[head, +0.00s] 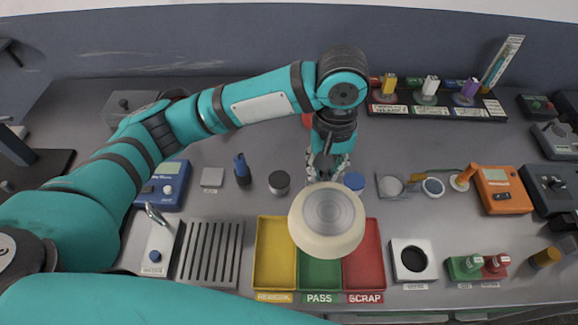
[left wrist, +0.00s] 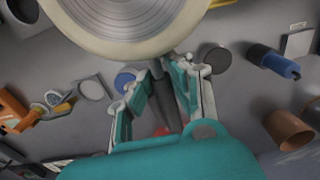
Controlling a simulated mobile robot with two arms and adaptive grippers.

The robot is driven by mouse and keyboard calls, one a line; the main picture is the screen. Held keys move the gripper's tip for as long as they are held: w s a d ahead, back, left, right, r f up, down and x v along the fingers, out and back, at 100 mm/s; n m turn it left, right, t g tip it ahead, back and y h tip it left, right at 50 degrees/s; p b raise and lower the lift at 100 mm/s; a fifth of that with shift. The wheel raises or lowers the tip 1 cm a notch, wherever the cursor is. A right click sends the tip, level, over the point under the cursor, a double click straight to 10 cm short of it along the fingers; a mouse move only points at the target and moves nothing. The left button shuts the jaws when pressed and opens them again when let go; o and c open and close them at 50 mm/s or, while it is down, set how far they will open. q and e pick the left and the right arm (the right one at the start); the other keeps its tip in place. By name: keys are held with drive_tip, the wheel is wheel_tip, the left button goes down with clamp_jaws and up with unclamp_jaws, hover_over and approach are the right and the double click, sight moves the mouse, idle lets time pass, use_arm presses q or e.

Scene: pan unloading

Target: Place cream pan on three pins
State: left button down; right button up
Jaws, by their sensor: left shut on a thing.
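The cream pan (head: 338,240) has a round cream rim and a grey centre. It hangs above the yellow, green and red trays and hides part of them. My left gripper (head: 326,170) is just behind the pan. In the left wrist view my left gripper (left wrist: 163,95) is shut on the pan's dark handle (left wrist: 166,105), with the pan (left wrist: 135,48) beyond the fingertips at the top. I cannot make out three pins in either view. My right gripper is not in view.
Below the pan are the yellow tray (head: 273,250), green tray (head: 318,278) and red tray (head: 366,255). A slotted rack (head: 210,252) is to the left and a white block with a dark hole (head: 412,260) to the right. Instruments, including an orange meter (head: 502,190), stand farther right.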

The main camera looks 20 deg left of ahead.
use_arm(q)
drive_tip(key=shift+w+a+f, duration=0.15)
drive_tip(key=shift+w+f, duration=0.1)
drive_tip(key=shift+f, duration=0.25)
drive_tip(key=w+a+f+p, duration=0.1)
drive_tip(key=w+a, duration=0.2)
drive_tip(key=w+a+f+p, duration=0.1)
drive_tip(key=w+a, duration=0.3)
drive_tip(key=w+a+f+p, duration=0.1)
drive_tip(key=w+a, duration=0.2)
drive_tip(key=w, duration=0.1)
drive_tip(key=shift+w+a+f+p, duration=0.15)
drive_tip(key=shift+a+f+p, duration=0.2)
drive_tip(key=shift+f+p, duration=0.05)
drive_tip(key=shift+f, duration=0.5)
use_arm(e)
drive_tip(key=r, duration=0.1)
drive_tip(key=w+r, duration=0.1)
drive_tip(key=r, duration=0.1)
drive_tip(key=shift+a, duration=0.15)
use_arm(q)
drive_tip(key=shift+f, duration=0.15)
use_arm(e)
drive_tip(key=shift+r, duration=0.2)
